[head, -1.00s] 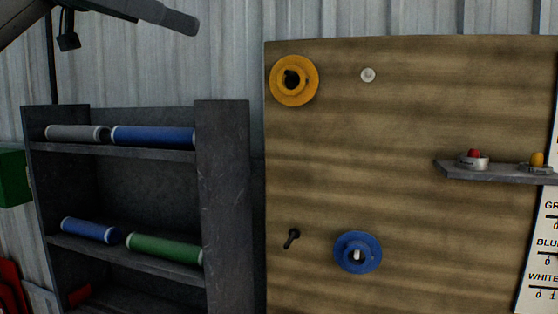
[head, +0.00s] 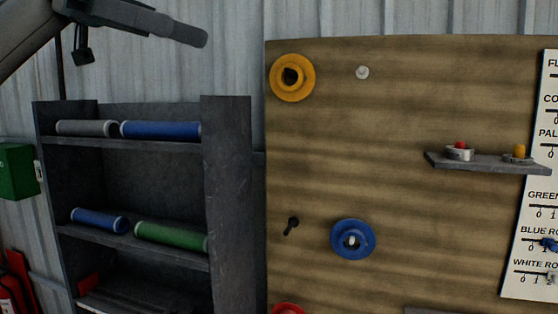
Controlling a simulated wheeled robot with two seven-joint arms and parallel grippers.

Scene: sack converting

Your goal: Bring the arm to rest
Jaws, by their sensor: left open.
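My left gripper (head: 142,46) hangs in the upper left of the head view, at the end of my grey arm. Its dark fingers stand wide apart. It is open, with nothing between them. It shows in front of the corrugated wall, above the dark shelf unit (head: 226,190), and seems to touch nothing. My right gripper is out of view.
The shelf holds blue, green and grey rolls. The wooden board (head: 330,165) bears a yellow spool (head: 292,78), a blue spool (head: 353,239), a peg (head: 291,226) and a small ledge (head: 485,164). A printed sheet (head: 534,120) stands at the right; a green box (head: 17,171) at the left.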

